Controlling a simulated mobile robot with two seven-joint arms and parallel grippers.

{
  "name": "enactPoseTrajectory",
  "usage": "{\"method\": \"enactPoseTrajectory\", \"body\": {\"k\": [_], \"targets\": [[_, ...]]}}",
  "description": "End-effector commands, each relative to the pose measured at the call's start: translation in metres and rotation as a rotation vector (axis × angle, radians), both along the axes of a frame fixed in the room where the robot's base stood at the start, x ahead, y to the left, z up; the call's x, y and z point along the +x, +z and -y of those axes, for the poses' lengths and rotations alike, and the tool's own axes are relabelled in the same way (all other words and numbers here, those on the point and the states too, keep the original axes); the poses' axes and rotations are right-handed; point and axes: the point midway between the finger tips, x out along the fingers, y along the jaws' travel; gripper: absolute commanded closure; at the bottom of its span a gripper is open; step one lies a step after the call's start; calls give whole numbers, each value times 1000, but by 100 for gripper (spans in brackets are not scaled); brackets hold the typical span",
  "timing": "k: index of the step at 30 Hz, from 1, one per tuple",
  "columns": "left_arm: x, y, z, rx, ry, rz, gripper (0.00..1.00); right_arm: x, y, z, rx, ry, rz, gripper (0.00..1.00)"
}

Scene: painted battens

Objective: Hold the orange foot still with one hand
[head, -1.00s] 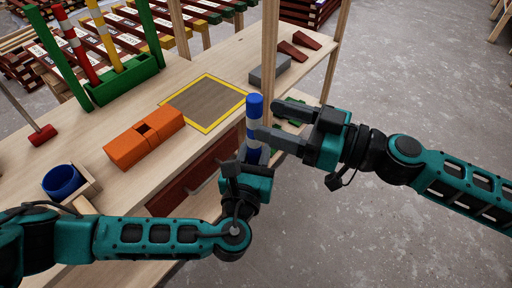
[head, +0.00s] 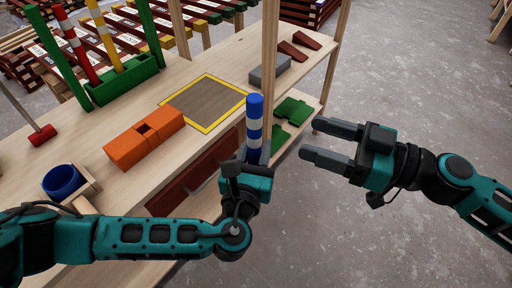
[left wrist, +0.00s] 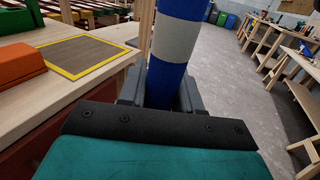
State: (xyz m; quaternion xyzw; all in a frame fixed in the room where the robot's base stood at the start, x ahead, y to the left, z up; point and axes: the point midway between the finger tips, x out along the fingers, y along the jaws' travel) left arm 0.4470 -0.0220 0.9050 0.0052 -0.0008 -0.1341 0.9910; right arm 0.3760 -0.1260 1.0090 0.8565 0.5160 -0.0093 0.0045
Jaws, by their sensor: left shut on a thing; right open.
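The orange foot (head: 145,137) is a block with a square hole in its top. It sits on the wooden bench, left of the yellow-bordered square, and its edge shows in the left wrist view (left wrist: 18,62). No gripper touches it. My left gripper (head: 250,160) is shut on a blue and white striped batten (head: 254,122), which stands upright in front of the bench; the batten also fills the middle of the left wrist view (left wrist: 175,45). My right gripper (head: 318,140) is open and empty, to the right of the batten and apart from it.
A yellow-bordered square (head: 207,103) lies clear on the bench. A green rack (head: 125,82) holds red and yellow striped battens. Wooden posts (head: 270,60) rise from the bench. Green pieces (head: 293,110) lie on a lower shelf.

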Motion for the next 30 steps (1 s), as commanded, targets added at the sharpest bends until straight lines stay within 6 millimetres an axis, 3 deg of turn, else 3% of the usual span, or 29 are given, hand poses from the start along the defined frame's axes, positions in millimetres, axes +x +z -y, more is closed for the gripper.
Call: {"method": "enactPoseTrajectory", "body": {"k": [5,16,24,30], "targets": [[0,0,0,0,0,1,99,2,-37,-3,-39,-71,-51,37],[0,0,0,0,0,1,99,1,-138,7,-167,-352,-217,37],[0,0,0,0,0,1,99,-20,-208,27,-266,-599,-352,37],[0,0,0,0,0,1,99,-43,-245,41,-333,-755,-429,37]]}}
